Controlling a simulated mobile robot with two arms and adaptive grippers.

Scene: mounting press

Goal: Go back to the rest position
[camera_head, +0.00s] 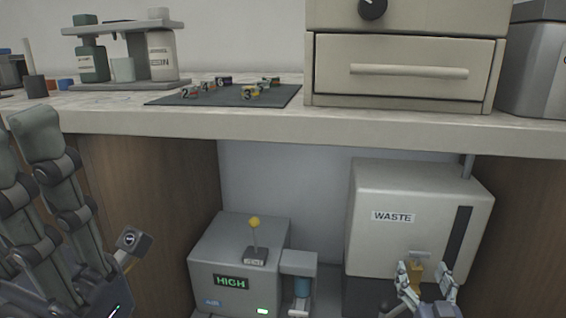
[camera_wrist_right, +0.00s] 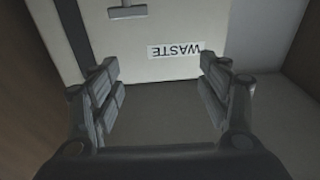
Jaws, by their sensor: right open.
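My right gripper (camera_head: 428,275) is low at the right of the head view, in front of the white waste box (camera_head: 375,245). Its fingers are spread, and in the right wrist view the gap between the fingertips (camera_wrist_right: 162,82) is empty. The waste box with its upside-down WASTE label (camera_wrist_right: 174,51) lies beyond them, apart from the fingers. My left gripper (camera_head: 22,140) is large at the left edge of the head view, fingers pointing up. Its fingers look apart with nothing between them; part is cut off by the frame.
The countertop edge (camera_head: 240,125) runs above the right gripper. Under it stands a grey machine (camera_head: 225,255) marked HIGH with a yellow-knobbed lever (camera_head: 254,230). On top are a dark mat (camera_head: 170,99) with numbered pieces, a bottle rack (camera_head: 125,86) and a drawer unit (camera_head: 405,90).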

